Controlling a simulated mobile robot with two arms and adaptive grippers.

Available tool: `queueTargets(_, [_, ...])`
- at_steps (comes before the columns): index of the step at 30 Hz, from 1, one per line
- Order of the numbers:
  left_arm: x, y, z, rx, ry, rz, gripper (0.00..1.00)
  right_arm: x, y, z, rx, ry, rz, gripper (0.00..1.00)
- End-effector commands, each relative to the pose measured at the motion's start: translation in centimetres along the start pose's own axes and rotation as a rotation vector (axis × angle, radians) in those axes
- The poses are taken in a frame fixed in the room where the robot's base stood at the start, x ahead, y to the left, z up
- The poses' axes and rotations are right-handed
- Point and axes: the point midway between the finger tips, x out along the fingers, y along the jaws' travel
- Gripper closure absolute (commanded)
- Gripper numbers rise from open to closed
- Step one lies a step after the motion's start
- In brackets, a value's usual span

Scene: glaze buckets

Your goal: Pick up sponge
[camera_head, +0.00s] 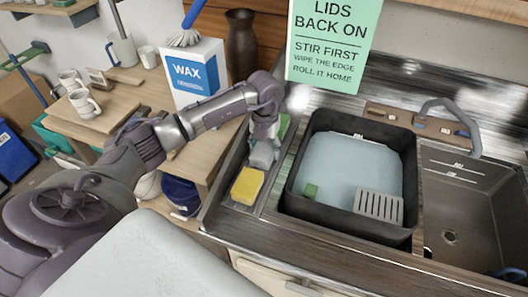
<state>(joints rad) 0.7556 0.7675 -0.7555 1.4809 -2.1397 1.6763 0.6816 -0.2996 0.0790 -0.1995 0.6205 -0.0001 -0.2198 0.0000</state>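A yellow sponge (247,186) lies flat on the narrow metal ledge at the left of the sink. My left gripper (262,160) points down just beyond the sponge's far end. Its fingers look bunched together from this angle, and I cannot tell whether they are open or shut. I also cannot tell whether they touch the sponge. A green thing (284,124) shows partly behind the gripper, mostly hidden. My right gripper is out of view.
An empty sink basin (470,215) lies further right. A WAX box (193,72) stands behind my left arm.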

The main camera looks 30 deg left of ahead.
Motion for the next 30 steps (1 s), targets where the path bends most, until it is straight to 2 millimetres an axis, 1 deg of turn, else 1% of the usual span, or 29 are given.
queueTargets(9, [-0.1,0.0,0.0,0.0,0.0,0.0,0.55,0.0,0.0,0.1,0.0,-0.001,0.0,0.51])
queueTargets(13, [-0.4,0.0,0.1,0.0,-0.002,-0.001,0.55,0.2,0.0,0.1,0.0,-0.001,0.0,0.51])
queueTargets(17, [-1.4,0.0,0.1,0.0,-0.004,-0.001,0.55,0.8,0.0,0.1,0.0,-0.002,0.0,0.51])
queueTargets(20, [-3.0,0.0,0.1,0.0,-0.006,-0.001,0.55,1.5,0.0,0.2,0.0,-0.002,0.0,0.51])
queueTargets(21, [-3.7,0.0,0.2,0.001,-0.007,-0.002,0.55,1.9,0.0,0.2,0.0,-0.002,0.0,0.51])
queueTargets(22, [-4.2,-0.3,0.2,0.002,-0.006,-0.002,0.55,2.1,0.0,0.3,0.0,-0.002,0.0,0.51])
queueTargets(24, [-5.0,-2.1,0.4,0.005,-0.005,-0.005,0.55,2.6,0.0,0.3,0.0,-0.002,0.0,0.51])
queueTargets(30, [-7.7,-6.6,1.1,0.004,-0.005,-0.004,0.55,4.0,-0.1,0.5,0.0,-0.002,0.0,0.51])
